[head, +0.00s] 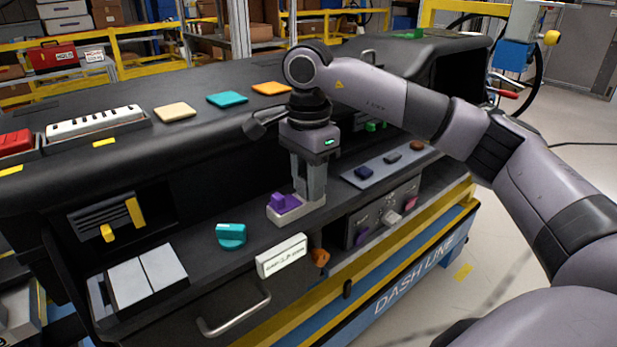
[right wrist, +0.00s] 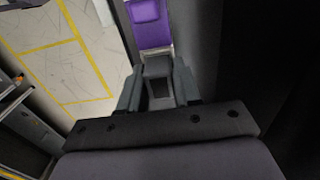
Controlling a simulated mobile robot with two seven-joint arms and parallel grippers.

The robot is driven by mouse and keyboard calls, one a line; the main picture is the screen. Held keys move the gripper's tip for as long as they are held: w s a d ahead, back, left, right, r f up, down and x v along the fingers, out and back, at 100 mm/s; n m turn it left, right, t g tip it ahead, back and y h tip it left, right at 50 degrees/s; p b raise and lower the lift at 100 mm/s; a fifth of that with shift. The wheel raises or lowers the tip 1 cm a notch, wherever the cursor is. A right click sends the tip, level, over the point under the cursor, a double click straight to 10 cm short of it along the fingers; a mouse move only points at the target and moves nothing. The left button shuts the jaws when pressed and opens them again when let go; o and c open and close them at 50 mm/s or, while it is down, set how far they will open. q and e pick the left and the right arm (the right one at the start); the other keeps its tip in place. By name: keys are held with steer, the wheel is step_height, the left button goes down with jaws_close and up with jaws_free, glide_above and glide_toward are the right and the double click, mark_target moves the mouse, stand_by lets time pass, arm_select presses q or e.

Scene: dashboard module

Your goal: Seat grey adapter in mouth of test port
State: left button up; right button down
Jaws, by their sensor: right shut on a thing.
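My right gripper (head: 311,190) points down over the console ledge, its fingers close together. In the right wrist view the fingers (right wrist: 158,95) are shut on a grey piece (right wrist: 157,69) that looks like the grey adapter. In the head view the fingers mostly hide it. Just left of the fingertips is a light grey holder (head: 288,214) with a purple block (head: 283,202) on it; the purple block also shows ahead of the fingers in the right wrist view (right wrist: 148,22). I cannot tell whether the grey piece touches this holder. I cannot make out the test port for certain. My left gripper is out of view.
A teal knob (head: 231,235) and a white label plate (head: 282,256) are on the ledge's left and front. A grey strip (head: 389,165) with several small blocks lies to the right. Coloured pads, one of them orange (head: 271,88), lie on the dashboard top.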

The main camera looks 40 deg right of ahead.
steer(key=c, duration=0.7)
jaws_free()
steer(key=shift+f, duration=0.1)
steer(key=shift+r, duration=3.6)
